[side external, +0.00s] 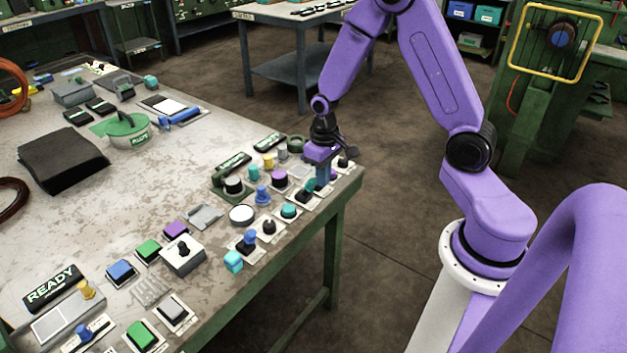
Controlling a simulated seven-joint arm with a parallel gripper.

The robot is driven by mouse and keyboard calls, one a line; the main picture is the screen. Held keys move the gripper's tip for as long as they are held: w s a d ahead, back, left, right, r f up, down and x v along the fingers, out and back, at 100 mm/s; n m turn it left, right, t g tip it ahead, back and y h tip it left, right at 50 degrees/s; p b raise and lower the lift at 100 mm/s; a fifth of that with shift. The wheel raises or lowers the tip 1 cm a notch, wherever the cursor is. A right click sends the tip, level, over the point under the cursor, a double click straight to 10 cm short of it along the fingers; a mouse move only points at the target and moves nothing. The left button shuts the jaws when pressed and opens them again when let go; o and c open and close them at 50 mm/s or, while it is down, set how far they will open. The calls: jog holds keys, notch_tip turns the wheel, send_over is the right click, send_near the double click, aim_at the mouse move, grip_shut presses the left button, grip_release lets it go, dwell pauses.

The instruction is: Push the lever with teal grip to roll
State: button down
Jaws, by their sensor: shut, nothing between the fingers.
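My gripper (322,180) is at the right end of the workbench, pointing down among the controls with its fingers shut and empty. A small teal part (311,185), which looks like the lever's teal grip, shows just left of the fingers on a pale plate. The fingers partly hide it, and I cannot tell whether they touch it. The lever's lean and its label are too small to make out.
Close by are a teal round button (289,210), a black knob (269,227), a blue-topped lever (263,194), a purple button (279,179) and a black-knobbed control (343,162). The bench's right edge is close to my gripper.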

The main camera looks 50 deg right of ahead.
aim_at(311, 179)
jog(key=shift+f, duration=1.55)
jog(key=shift+w, duration=0.15)
jog(key=shift+w, duration=2.25)
jog(key=shift+s, duration=0.2)
dwell(0.4)
